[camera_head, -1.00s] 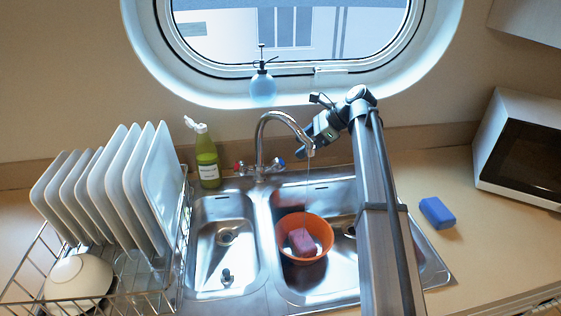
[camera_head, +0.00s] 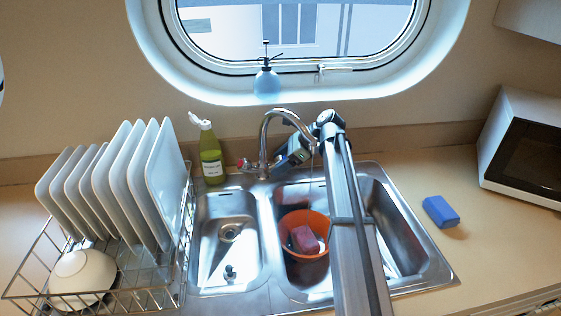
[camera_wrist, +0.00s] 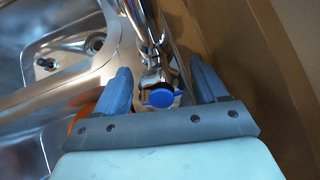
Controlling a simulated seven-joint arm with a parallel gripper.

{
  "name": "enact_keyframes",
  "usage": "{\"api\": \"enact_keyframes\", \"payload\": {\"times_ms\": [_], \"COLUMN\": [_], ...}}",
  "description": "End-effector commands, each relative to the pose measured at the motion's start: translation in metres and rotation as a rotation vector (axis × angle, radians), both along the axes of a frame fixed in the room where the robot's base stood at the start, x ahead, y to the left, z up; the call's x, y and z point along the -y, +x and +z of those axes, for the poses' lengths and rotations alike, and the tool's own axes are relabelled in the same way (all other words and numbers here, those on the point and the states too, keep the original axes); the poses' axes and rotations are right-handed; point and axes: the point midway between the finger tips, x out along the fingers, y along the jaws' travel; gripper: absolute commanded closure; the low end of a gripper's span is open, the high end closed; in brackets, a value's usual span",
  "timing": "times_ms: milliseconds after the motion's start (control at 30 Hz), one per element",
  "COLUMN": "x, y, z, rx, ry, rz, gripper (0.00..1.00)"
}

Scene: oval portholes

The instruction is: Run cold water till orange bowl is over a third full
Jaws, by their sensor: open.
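The orange bowl (camera_head: 323,222) stands in the right basin under the chrome faucet (camera_head: 270,125). A pink block (camera_head: 305,239) is in it; I cannot tell the water level. A thin stream seems to fall from the spout toward the bowl. My gripper (camera_head: 280,162) is low behind the spout, by the faucet's right side, partly hidden. In the wrist view my gripper (camera_wrist: 163,88) is open, with the blue tap knob (camera_wrist: 160,97) between its fingers, not visibly gripped. The red tap knob (camera_head: 243,164) is on the faucet's left. An orange edge of the bowl (camera_wrist: 82,117) shows behind the left finger.
A green bottle (camera_head: 211,160) stands left of the faucet. A blue spray bottle (camera_head: 266,84) is on the sill. A rack of white plates (camera_head: 165,180) is at left. A blue sponge (camera_head: 440,211) and a microwave (camera_head: 522,150) are on the right counter.

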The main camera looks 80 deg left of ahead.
Motion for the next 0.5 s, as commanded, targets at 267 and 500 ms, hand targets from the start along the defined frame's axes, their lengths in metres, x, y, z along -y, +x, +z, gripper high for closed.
{"api": "enact_keyframes", "payload": {"times_ms": [267,500], "x": [0.0000,0.0000], "y": [0.0001,0.0002], "z": [0.0000,0.0001], "rx": [0.000,0.000], "ry": [0.000,0.000], "rz": [0.000,0.000], "gripper": [0.38,0.61]}}
